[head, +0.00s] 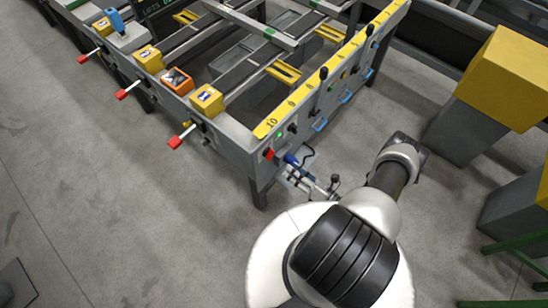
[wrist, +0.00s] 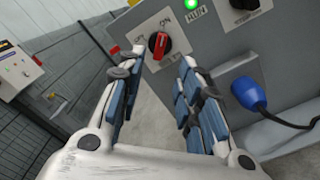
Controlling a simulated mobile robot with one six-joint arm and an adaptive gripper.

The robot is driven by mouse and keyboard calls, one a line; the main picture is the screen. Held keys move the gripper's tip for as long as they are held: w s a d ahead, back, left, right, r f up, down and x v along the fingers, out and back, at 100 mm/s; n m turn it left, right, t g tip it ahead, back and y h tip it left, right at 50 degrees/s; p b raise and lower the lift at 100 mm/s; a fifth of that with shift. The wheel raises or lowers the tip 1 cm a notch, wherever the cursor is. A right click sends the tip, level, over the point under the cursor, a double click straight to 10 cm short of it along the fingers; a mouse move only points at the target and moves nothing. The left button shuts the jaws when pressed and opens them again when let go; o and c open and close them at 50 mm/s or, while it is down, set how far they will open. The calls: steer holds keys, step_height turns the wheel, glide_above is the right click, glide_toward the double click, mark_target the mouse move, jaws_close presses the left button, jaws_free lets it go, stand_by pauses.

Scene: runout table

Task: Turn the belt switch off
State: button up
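The belt switch (wrist: 159,45) is a red rotary knob on a grey panel, with OFF marked at its left and ON above. In the wrist view its handle stands nearly upright, towards ON. It also shows in the head view (head: 268,154) at the near end of the table's front panel. A green lamp (wrist: 193,4) marked RUN is lit beside it. My gripper (wrist: 161,68) is open and empty, with the switch seen between its blue-padded fingertips. It also shows low before the panel in the head view (head: 285,173). I cannot tell whether it touches the switch.
A blue plug (wrist: 248,94) with a black cable sticks out right of my right finger. A black knob (wrist: 244,3) is higher up. Blue handles (head: 320,125) project along the panel.

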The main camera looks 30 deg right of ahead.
mark_target(269, 154)
steer(key=x, duration=0.9)
steer(key=shift+w+b, duration=0.3)
steer(key=shift+b, duration=0.1)
steer(key=shift+a, duration=0.1)
steer(key=shift+c, duration=0.4)
jaws_close()
